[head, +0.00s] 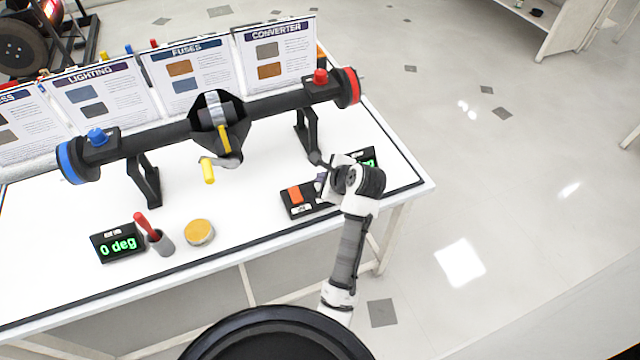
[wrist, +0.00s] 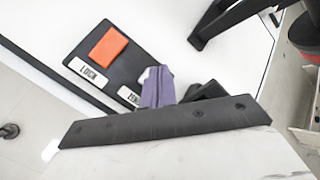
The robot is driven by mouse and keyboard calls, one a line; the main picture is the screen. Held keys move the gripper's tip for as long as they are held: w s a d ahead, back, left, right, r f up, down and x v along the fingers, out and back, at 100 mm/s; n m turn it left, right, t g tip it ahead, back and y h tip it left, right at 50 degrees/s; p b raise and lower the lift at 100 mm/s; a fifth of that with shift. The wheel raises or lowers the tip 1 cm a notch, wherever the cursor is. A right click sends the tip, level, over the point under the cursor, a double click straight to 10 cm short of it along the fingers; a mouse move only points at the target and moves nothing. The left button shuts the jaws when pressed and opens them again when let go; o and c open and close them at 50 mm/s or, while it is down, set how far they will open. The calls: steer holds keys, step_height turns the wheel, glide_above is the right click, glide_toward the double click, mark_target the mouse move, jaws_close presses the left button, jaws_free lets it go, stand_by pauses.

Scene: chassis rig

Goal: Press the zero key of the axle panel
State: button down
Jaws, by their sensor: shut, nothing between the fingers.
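The axle panel (head: 288,207) is a small black box near the table's front right edge. In the wrist view the panel (wrist: 127,68) shows an orange key (wrist: 109,47) beside a white LOCK label (wrist: 89,72). A second white label (wrist: 128,97), partly covered, starts with what looks like "ZE". In the head view, my wrist covers the panel's right part.
An axle (head: 275,106) on black stands (head: 146,182) spans the table behind the panel. A green-lit display (head: 368,158) stands right of my wrist.

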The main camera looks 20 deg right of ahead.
steer(key=shift+r, duration=2.45)
